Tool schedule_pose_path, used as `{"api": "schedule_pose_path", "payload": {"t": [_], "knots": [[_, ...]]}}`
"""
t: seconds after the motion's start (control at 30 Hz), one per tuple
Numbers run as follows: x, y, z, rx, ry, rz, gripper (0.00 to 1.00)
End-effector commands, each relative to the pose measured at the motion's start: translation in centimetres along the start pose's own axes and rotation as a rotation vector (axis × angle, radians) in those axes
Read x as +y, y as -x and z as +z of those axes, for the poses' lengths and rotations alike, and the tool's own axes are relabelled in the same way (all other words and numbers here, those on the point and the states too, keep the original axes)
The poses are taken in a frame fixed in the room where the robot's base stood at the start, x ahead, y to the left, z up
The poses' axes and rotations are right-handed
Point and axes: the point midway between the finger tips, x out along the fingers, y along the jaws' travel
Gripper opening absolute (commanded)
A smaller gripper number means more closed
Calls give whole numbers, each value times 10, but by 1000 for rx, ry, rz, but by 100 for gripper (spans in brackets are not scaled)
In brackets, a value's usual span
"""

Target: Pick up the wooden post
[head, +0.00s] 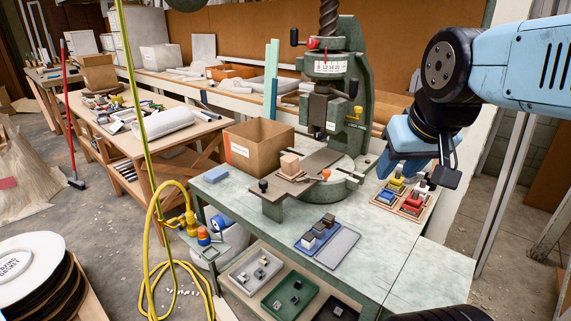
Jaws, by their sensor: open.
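A short pale wooden block (290,163), the likeliest match for the wooden post, stands upright on a small wooden base on the press's bed plate. Its top and near sides show, and nothing covers it. My gripper (418,174) hangs at the right above the bench, pointing down, with its jaws open. It is to the right of the block and well apart from it. Nothing shows between the jaws. The green fly press (357,85) stands behind the block, with its ram to the block's upper right.
A cardboard box (257,150) stands just behind and left of the block. A wooden tray (411,208) of coloured parts lies below my gripper. The right front bench top is clear.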

Motion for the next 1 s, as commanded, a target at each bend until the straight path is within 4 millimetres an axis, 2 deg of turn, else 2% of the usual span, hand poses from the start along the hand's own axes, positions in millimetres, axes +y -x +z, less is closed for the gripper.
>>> {"api": "schedule_pose_path", "payload": {"t": [0.1,0.27,0.37,0.43,0.67,0.87,1.0], "knots": [[0,0,0,0,0,0,44],[-2,-1,-8,-3,16,-3,60],[-4,-6,-24,-11,49,-7,69],[-8,-12,-41,-16,85,-13,76],[-30,-43,-105,-32,234,-43,77],[-54,-80,-157,-43,360,-76,77],[-74,-112,-190,-48,449,-101,77]]}}
